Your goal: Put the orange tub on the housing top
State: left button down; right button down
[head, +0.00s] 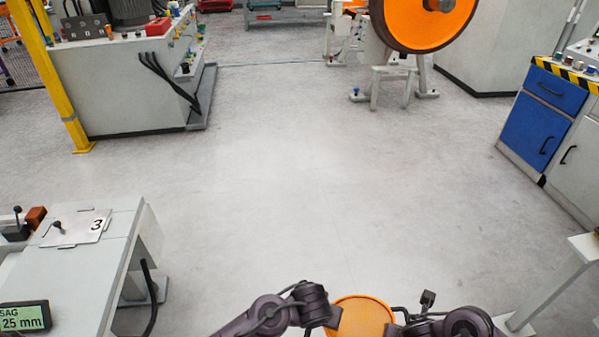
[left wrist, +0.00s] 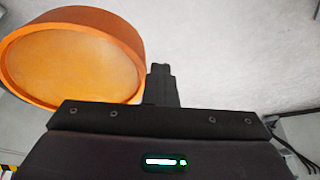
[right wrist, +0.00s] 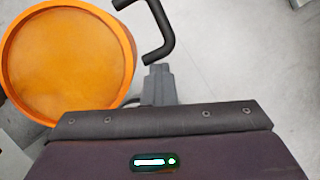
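The orange tub (head: 361,318) is a round, shallow tub at the bottom edge of the head view, between my two grippers. It fills the upper left of the left wrist view (left wrist: 75,62) and of the right wrist view (right wrist: 68,62). My left gripper (left wrist: 161,82) is at one side of it, its fingers close together against the tub's side. My right gripper (right wrist: 158,82) is at the opposite side, fingers also together. No support shows under the tub. The actual contact points are largely hidden. No housing top is clearly identifiable.
A machine cabinet (head: 125,90) and yellow post (head: 58,75) stand far left. A blue-drawered cabinet (head: 545,110) is at right. A dark bent bar (right wrist: 160,35) is near my right gripper. The middle floor is clear.

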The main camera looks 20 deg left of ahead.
aim_at(84, 272)
jog(key=i+j+u, duration=0.2)
jog(key=i, duration=0.55)
jog(key=i+l+u, duration=0.2)
jog(key=i, duration=0.55)
jog(key=i+l+u, duration=0.2)
jog(key=i, duration=0.6)
jog(key=j+u, duration=0.1)
jog(key=u, duration=2.65)
jog(key=i+j+u, duration=0.15)
jog(key=i+u, duration=0.5)
jog(key=i, duration=0.35)
